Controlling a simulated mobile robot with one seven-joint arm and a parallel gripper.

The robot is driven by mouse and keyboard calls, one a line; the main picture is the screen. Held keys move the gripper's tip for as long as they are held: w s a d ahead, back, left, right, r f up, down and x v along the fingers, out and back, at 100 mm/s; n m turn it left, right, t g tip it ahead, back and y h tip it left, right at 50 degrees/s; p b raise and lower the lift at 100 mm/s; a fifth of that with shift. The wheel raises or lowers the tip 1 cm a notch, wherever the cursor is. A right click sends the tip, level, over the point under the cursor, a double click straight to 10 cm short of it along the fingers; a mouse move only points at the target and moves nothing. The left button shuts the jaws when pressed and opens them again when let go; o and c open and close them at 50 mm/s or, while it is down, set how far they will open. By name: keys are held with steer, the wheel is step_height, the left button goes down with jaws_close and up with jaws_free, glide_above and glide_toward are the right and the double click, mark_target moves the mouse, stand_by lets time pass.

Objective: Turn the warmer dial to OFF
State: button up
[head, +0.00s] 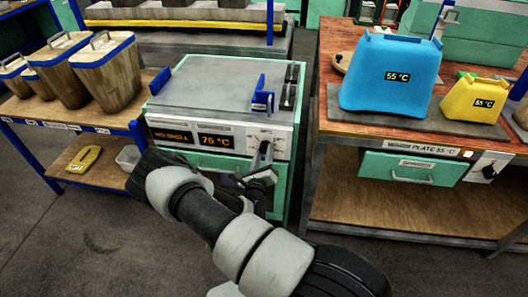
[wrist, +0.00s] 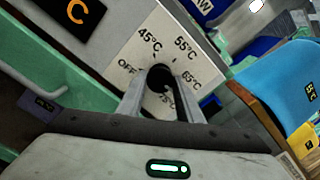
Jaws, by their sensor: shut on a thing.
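The warmer (head: 222,82) is a grey-topped unit with a green lower body, and its front display (head: 214,141) reads 75 °C. Its dial (wrist: 160,77) is a black knob on a white plate (wrist: 143,53) marked OFF, 45, 55, 65 and 75 °C. OFF is at the left of the knob and 75 °C is at the lower right, partly hidden by a finger. My gripper (wrist: 159,100) has its fingers shut on the knob. The knob's pointer direction is unclear.
Right of the warmer, a wooden bench (head: 330,105) carries a blue container (head: 385,72) and a yellow one (head: 470,102), with another knob (head: 489,172) on its front. A left shelf (head: 60,113) holds several wooden buckets.

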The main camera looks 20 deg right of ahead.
steer(key=n+p, duration=0.1)
steer(key=n, duration=0.3)
steer(key=shift+n, duration=0.4)
steer(key=n, duration=0.5)
steer(key=shift+p, duration=0.35)
steer(key=n, duration=0.5)
steer(key=shift+n, duration=0.4)
steer(key=n, duration=0.5)
steer(key=shift+b, duration=0.35)
steer(key=n+b, duration=0.1)
steer(key=n, duration=0.4)
steer(key=n+b, duration=0.1)
steer(key=n, duration=0.4)
steer(key=shift+b, duration=0.35)
steer(key=n+b, duration=0.2)
steer(key=n, duration=0.3)
steer(key=shift+a+n, duration=0.1)
steer(key=shift+n, duration=0.3)
steer(key=n+b, duration=0.2)
steer(key=n, duration=0.2)
steer(key=shift+w, duration=0.1)
steer(key=shift+r+n, duration=0.1)
steer(key=shift+n, duration=0.3)
